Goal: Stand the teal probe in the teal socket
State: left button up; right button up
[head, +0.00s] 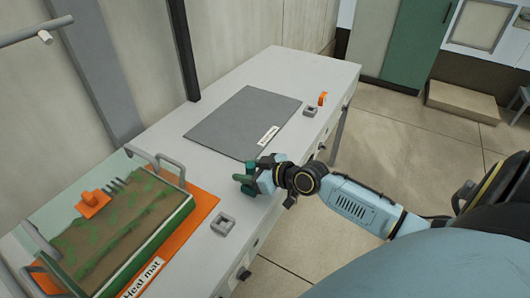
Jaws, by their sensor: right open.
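My right gripper (259,175) is above the white bench near its front edge, and its jaws are open. A small dark teal piece (250,167), which looks like the teal probe, stands upright at the jaws. I cannot tell whether it touches the fingers, and its lower end is hidden. A grey square socket block (222,224) with an opening on top sits on the bench in front of the orange mat. A similar grey block (310,111) sits at the far right of the bench. I cannot make out teal marking on either block. My left gripper is not in view.
A grey mat (235,122) with a label lies on the bench (300,72). An orange heat mat (203,205) at left carries a green-edged tray (165,222) with handles. A small orange item (322,98) stands near the far block. A dark post (184,50) rises behind.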

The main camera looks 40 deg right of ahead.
jog(key=p+v, duration=0.1)
jog(key=v, duration=1)
jog(key=shift+s+d, duration=0.1)
jog(key=s+d+f+m+g+h, duration=0.15)
jog(key=s+f, duration=0.25)
jog(key=f, duration=0.5)
jog(key=s+d+f+m+g+h, duration=0.1)
jog(key=s+d+f+g+h, duration=0.15)
jog(key=f, duration=0.75)
jog(key=s+d+f+m+g+h, duration=0.1)
jog(key=s+d+f, duration=0.25)
jog(key=f, duration=0.55)
jog(key=s+a+f+g, duration=0.2)
jog(key=s+a+f, duration=0.3)
jog(key=s, duration=0.3)
jog(key=s+a+f+n+g, duration=0.1)
jog(key=s+a+f+g, duration=0.1)
jog(key=s+a+f, duration=0.3)
jog(key=s+a+f+g, duration=0.2)
jog(key=s+a+f, duration=0.4)
jog(key=s, duration=0.6)
jog(key=shift+s+f+g, duration=0.15)
jog(key=shift+f+g, duration=0.15)
jog(key=shift+f, duration=0.4)
